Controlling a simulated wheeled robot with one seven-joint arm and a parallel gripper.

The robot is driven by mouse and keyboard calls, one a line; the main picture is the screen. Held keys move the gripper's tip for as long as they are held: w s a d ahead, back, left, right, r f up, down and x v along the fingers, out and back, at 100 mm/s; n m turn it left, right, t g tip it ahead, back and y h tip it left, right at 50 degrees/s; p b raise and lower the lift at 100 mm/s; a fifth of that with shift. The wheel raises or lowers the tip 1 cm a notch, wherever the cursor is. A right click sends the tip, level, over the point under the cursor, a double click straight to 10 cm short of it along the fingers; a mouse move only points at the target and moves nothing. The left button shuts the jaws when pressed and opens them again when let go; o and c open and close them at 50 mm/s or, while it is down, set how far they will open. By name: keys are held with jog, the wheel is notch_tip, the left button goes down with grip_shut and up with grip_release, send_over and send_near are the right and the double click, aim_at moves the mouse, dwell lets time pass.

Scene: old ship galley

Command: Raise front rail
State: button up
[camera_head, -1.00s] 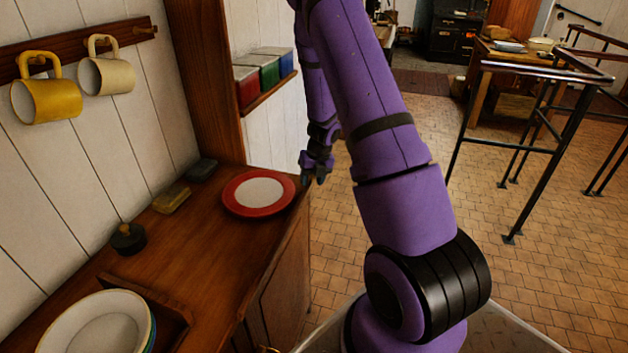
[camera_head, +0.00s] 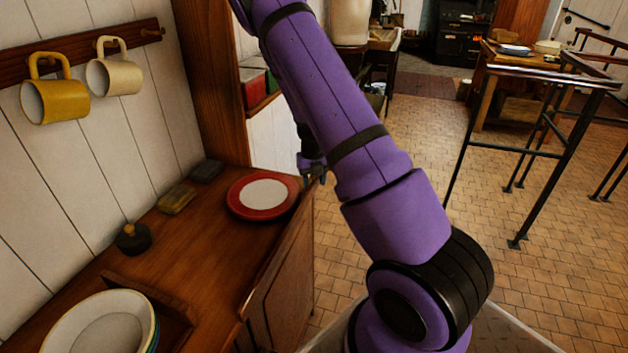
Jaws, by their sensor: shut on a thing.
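The front rail (camera_head: 289,226) runs as a thin wooden strip along the front edge of the brown counter (camera_head: 215,258). My gripper (camera_head: 317,178) is at the far right corner of this counter, at the rail's far end. It is small in the view and partly hidden behind my purple arm. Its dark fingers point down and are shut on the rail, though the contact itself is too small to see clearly. I cannot tell how high the rail stands above the counter top.
A red-rimmed plate (camera_head: 263,195) lies close to the rail's far end. Stacked bowls (camera_head: 102,325), a dark round pot (camera_head: 132,238) and two small blocks sit on the counter. Mugs (camera_head: 55,101) hang on the wall. Black railings (camera_head: 540,150) stand right on open tiled floor.

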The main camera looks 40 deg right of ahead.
jog(key=o, duration=1)
jog(key=shift+c, duration=0.2)
notch_tip(320, 180, up, 11)
jog(key=shift+w+f, duration=0.1)
jog(key=shift+f, duration=0.05)
jog(key=shift+a, duration=0.1)
